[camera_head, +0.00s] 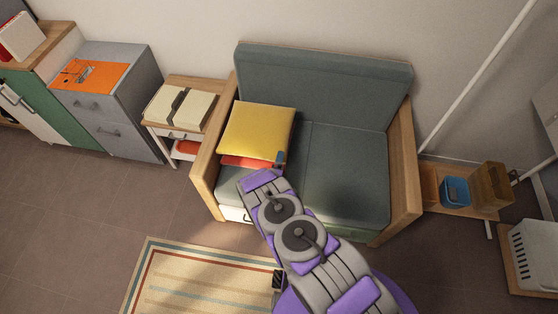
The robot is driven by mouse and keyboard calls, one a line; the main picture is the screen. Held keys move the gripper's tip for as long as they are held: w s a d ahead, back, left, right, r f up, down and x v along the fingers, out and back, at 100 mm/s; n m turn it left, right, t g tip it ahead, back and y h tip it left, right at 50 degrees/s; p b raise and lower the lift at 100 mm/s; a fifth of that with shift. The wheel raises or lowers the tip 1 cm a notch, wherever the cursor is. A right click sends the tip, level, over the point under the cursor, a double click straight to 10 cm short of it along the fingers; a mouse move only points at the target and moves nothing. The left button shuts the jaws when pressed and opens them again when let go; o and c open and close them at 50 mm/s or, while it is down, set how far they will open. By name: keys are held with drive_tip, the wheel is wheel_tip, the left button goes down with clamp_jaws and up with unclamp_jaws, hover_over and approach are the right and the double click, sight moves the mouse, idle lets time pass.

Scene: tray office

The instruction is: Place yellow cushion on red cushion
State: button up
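The yellow cushion (257,131) lies on the left seat of the grey-green sofa (325,85). The red cushion (247,162) shows as a strip under the front edge of the yellow cushion; most of it is hidden. My arm reaches in from the bottom right. My gripper (280,158) is at the front right corner of the yellow cushion. Only a small dark part of it shows, so I cannot see whether its fingers are open or shut, or whether they touch the cushion.
The sofa has wooden armrests (404,165), and its right seat is empty. A side table (191,91) with files stands on the left, beside a grey cabinet (135,85). A low shelf with a blue basket (455,191) is on the right. A striped rug (195,280) lies in front.

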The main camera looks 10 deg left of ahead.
drive_tip(key=p+v, duration=0.1)
drive_tip(key=v, duration=0.8)
drive_tip(key=shift+s+p, duration=0.3)
drive_tip(key=shift+p, duration=0.1)
drive_tip(key=shift+w+a+r, duration=0.1)
drive_tip(key=shift+r, duration=0.05)
